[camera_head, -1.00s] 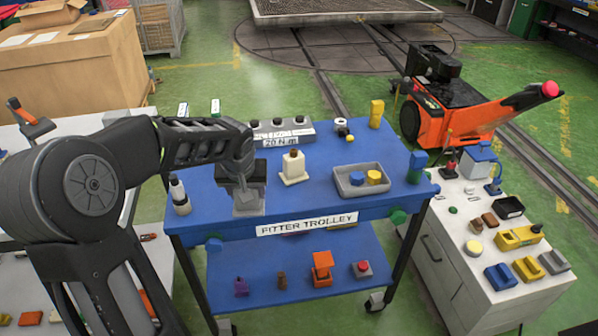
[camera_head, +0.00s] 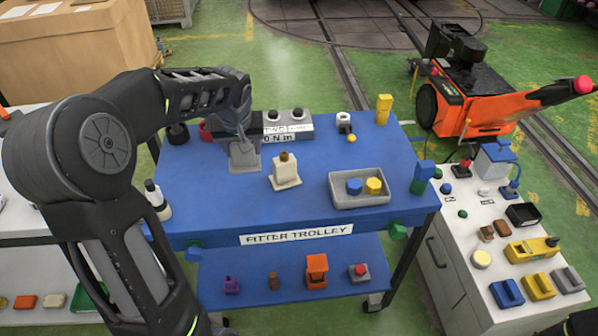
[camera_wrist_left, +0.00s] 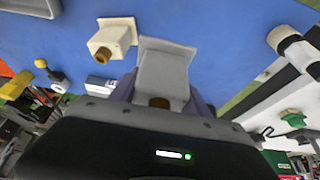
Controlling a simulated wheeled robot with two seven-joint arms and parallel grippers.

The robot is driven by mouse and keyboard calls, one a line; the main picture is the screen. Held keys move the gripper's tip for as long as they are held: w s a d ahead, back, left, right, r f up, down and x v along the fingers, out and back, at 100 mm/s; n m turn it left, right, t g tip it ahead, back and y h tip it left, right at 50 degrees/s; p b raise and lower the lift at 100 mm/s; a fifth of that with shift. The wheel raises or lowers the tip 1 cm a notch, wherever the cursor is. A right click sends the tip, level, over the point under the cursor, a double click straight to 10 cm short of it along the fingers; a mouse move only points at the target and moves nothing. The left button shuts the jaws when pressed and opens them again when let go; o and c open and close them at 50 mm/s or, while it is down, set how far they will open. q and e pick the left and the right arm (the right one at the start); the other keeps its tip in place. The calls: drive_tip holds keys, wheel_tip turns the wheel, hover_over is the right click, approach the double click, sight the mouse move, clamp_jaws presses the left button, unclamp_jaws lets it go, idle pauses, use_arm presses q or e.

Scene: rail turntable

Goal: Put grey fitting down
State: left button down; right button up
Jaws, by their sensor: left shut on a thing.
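The grey fitting (camera_head: 244,157) is a square-based grey piece at the left part of the blue trolley top (camera_head: 225,205). My left gripper (camera_head: 236,138) is shut on it from above. In the left wrist view the fitting (camera_wrist_left: 165,70) sits between the fingers, with a brown round part near the gripper body. Its base is at or just above the blue surface; I cannot tell whether it touches. My right gripper is not in view.
A cream fitting (camera_head: 286,172) stands just right of the grey one. A grey tray (camera_head: 345,200) holds a blue and a yellow piece. A grey block with knobs (camera_head: 290,128) stands behind. A white bottle (camera_head: 157,199) is at the left edge. The front of the top is clear.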

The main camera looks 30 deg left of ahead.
sight(244, 166)
use_arm(q)
drive_tip(key=shift+s+r, duration=0.15)
drive_tip(key=shift+s, duration=0.25)
wheel_tip(244, 166, down, 6)
drive_tip(key=shift+w+f+p, duration=0.15)
drive_tip(key=shift+f+p, duration=0.05)
drive_tip(key=shift+p, duration=0.2)
drive_tip(key=shift+f, duration=1.8)
drive_tip(key=shift+f, duration=0.25)
drive_tip(key=c, duration=0.5)
unclamp_jaws()
drive_tip(key=shift+r, duration=0.15)
